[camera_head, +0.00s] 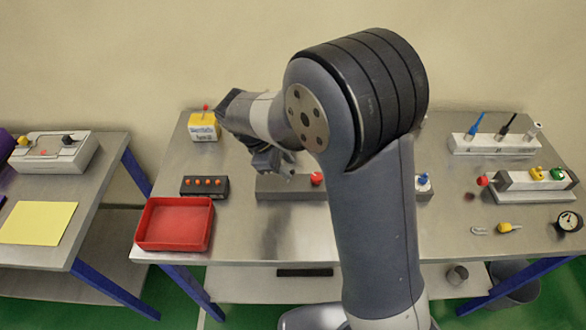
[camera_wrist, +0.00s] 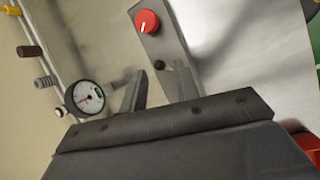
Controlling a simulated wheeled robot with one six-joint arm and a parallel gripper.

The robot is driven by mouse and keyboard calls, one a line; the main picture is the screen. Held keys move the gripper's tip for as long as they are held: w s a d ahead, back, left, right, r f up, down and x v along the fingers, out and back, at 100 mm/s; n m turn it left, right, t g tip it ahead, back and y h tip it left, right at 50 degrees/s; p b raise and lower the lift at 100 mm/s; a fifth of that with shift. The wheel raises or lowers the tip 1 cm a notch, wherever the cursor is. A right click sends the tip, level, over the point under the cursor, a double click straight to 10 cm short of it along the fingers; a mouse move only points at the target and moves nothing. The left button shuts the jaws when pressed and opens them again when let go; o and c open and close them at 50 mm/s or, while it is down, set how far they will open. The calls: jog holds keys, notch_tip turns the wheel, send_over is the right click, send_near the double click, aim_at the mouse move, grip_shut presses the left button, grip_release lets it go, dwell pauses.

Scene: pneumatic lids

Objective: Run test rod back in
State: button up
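A grey block (camera_head: 290,188) with a red knob (camera_head: 317,178) lies on the middle table. In the wrist view, a grey panel (camera_wrist: 172,40) carries a red dial knob (camera_wrist: 147,22) with a white mark and a small black ball-shaped end (camera_wrist: 159,64). I cannot tell whether this end is the test rod. My gripper (camera_head: 270,163) is above the block's left part, pointing down. In the wrist view my gripper (camera_wrist: 160,85) has its two fingers apart, with nothing between them. The black end shows just beyond the fingertips; contact cannot be told.
A white-faced gauge (camera_wrist: 85,97) shows left of the fingers. A black block with orange knobs (camera_head: 205,187) and a red tray (camera_head: 148,222) stand at the left. A yellow box (camera_head: 203,128) is behind. My arm hides the table's middle.

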aim_at(291, 171)
jog(key=shift+x, duration=2.1)
jog(key=shift+c, duration=0.3)
grip_shut()
